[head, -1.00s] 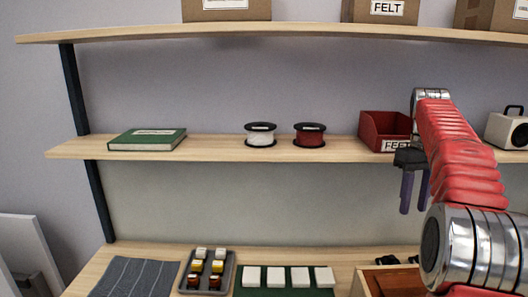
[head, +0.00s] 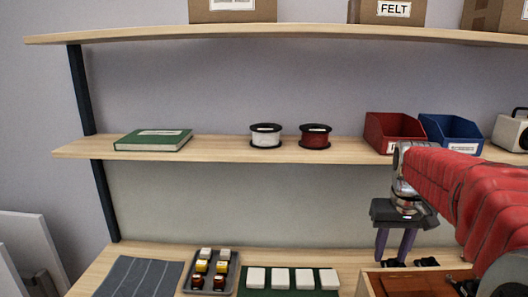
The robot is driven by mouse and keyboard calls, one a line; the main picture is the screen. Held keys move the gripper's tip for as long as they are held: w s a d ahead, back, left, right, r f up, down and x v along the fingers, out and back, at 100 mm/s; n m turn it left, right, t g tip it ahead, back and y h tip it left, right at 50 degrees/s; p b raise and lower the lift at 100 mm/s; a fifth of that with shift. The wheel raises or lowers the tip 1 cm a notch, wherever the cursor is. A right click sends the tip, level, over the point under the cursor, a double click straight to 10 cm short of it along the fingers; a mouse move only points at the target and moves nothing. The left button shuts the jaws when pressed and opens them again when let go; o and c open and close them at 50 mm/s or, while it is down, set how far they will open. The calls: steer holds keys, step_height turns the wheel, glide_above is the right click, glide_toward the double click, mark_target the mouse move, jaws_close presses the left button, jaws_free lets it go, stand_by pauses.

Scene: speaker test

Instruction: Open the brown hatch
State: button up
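No brown hatch can be made out in the head view. My gripper (head: 394,246) hangs at the right, fingers pointing down, above the back of the lower surface. Its two purple fingers are apart with nothing between them. Below it, a wooden box (head: 364,286) with a brown inside is cut off by the lower picture edge. My red arm hides part of this box and the area to its right.
The lower surface (head: 100,268) holds a grey striped cloth (head: 138,277), a tray of small jars (head: 231,285) and white blocks on a green mat (head: 243,288). The middle shelf (head: 225,153) carries a green book (head: 153,141), two spools, a red bin (head: 385,130) and a blue bin (head: 450,135).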

steer(key=s+a+f+t, duration=0.1)
steer(key=s+a+t, duration=0.1)
steer(key=s+a, duration=0.5)
steer(key=s+a+f+n+t, duration=0.1)
steer(key=s+a+f+t, duration=0.1)
steer(key=s+a, duration=0.5)
steer(key=s, duration=0.6)
steer(key=shift+s+a+y, duration=0.3)
steer(key=shift+s, duration=0.1)
steer(key=w+d+r+m+g, duration=0.2)
steer(key=w+d, duration=0.5)
steer(key=d, duration=0.4)
steer(key=w+d+r+m+g, duration=0.1)
steer(key=w+d+r+g, duration=0.2)
steer(key=w+d, duration=0.5)
steer(key=shift+w+d+r+m+g, duration=0.3)
steer(key=shift+d+m, duration=0.1)
steer(key=shift+d, duration=1.75)
